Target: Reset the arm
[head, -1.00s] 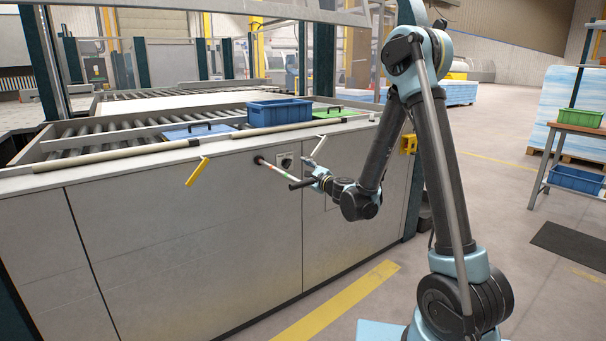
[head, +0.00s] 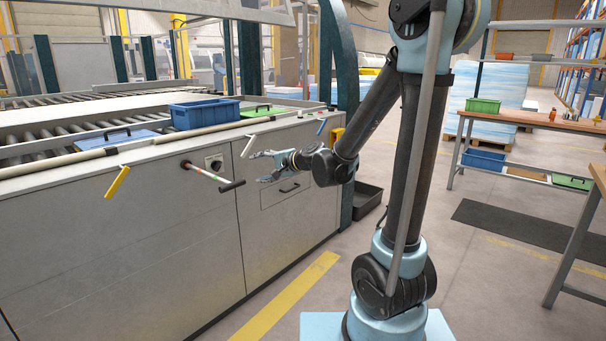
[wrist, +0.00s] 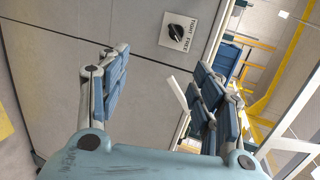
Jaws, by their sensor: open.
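My gripper (head: 264,166) is open and empty in front of the machine's grey side panel. In the wrist view its two blue-padded fingers (wrist: 160,75) are spread wide with nothing between them. My arm reaches left from its column. A striped rod with a dark crossbar (head: 208,174) sticks out of the panel just left of my gripper; in the head view they look apart.
A yellow lever (head: 117,182), a pale lever (head: 248,146) and a blue lever (head: 321,127) line the panel. A blue bin (head: 205,114) stands on the machine top. A workbench (head: 530,120) is at right. Floor between is open, with a dark mat (head: 530,228).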

